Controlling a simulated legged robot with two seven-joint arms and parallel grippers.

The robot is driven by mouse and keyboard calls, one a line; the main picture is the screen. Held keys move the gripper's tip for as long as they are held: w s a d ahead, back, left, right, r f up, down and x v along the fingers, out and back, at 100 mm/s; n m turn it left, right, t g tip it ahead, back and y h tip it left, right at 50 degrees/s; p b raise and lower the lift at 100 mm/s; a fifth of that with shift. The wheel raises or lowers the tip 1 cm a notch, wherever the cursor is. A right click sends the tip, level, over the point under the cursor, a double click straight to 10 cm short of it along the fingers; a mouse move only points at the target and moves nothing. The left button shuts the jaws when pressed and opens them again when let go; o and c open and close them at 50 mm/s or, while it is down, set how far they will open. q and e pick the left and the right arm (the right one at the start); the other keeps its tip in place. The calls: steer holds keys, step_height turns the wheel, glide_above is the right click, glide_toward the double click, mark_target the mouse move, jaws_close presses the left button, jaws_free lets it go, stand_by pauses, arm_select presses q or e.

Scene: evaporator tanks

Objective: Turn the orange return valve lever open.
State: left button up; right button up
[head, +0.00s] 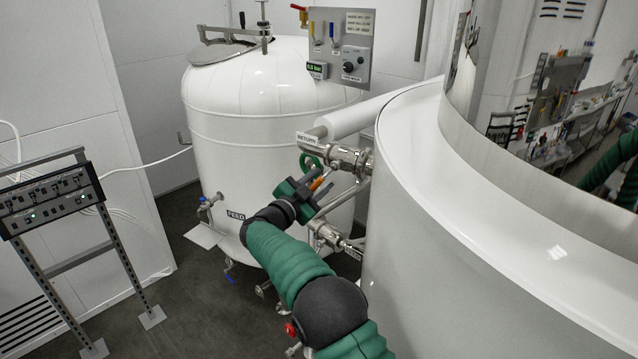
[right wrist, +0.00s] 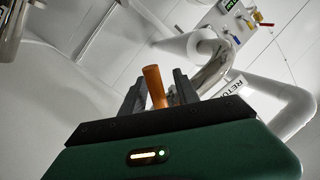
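The orange lever (head: 317,184) is small in the head view, below the steel return pipe (head: 335,154) with its RETURN label. In the right wrist view the orange lever (right wrist: 155,86) stands up between my two dark fingers. My right gripper (head: 319,181) is open around it, also seen in the right wrist view (right wrist: 160,90). The lever is close to the left finger, with a narrow gap at the right finger. Its pivot is hidden behind the gripper. My left gripper is not in view.
A white tank (head: 265,95) stands behind, with a control panel (head: 341,48) above. A large white vessel (head: 440,210) fills the right side, close to my arm. A lower pipe (head: 335,237) runs beneath the gripper. A switch stand (head: 50,200) is at left.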

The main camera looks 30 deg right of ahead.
steer(key=shift+a+f, duration=0.15)
steer(key=shift+a, duration=0.05)
steer(key=b+v, duration=0.6)
steer(key=v, duration=1)
steer(key=shift+s+a, duration=0.2)
steer(key=shift+a, duration=0.1)
steer(key=shift+d, duration=0.1)
